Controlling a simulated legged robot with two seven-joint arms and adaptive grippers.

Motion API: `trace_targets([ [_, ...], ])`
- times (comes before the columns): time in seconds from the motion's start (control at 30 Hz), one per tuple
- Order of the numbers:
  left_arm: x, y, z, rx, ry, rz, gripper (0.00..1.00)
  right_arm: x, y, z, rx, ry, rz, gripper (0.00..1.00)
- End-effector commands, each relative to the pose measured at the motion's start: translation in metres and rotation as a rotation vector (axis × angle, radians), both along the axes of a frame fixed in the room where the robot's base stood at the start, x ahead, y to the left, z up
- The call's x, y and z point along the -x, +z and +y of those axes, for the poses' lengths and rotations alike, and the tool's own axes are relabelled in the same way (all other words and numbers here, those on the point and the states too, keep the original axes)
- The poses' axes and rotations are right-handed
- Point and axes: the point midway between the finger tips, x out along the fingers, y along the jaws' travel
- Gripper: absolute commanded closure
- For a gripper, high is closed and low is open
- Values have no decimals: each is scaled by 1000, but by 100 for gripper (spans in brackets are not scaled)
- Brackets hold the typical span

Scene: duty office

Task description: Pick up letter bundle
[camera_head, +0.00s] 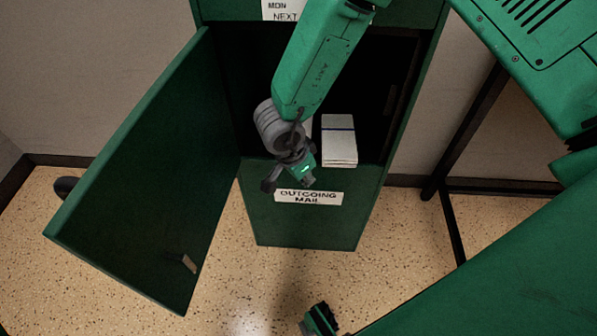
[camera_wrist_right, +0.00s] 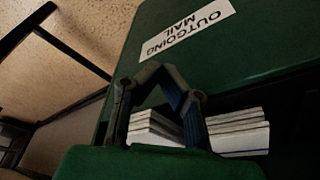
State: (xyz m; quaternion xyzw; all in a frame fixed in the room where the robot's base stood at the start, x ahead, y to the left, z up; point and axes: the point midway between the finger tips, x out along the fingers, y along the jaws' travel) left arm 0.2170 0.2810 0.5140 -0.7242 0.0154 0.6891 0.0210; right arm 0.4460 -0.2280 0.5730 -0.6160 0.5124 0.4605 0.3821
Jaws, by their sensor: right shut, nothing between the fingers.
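A letter bundle (camera_head: 339,140), a white stack with a dark blue band, lies in the open compartment of the green cabinet. In the right wrist view, one white stack (camera_wrist_right: 238,133) lies right of my fingers. Another stack (camera_wrist_right: 152,128) shows between the finger links and is partly hidden by them. In the head view, only a sliver of white shows beside my right wrist. My right gripper (camera_head: 289,182) is shut and empty, in front of the compartment's lower edge, left of the banded bundle. Its closed fingertips (camera_wrist_right: 158,72) show in the wrist view.
The cabinet's front panel carries an "OUTGOING MAIL" label (camera_head: 308,197), below my right gripper. The green door (camera_head: 145,180) stands open to the left. A dark-legged stand (camera_head: 470,140) is at the right. Speckled floor (camera_head: 400,225) is clear right of the cabinet.

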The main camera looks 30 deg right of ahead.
Motion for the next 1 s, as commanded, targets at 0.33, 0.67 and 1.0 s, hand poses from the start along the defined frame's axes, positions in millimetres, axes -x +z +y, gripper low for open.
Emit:
trace_targets([
  [0.33, 0, -13, 0, 0, 0, 1, 64, -7, 0, -38, 2, 0, -1, 100],
  [0.67, 0, -13, 0, 0, 0, 0, 64, -7, 0, -40, 2, 1, -1, 100],
  [1.0, 0, 12, 0, 0, 0, 0, 64, -10, 4, -54, 0, -2, 2, 100],
])
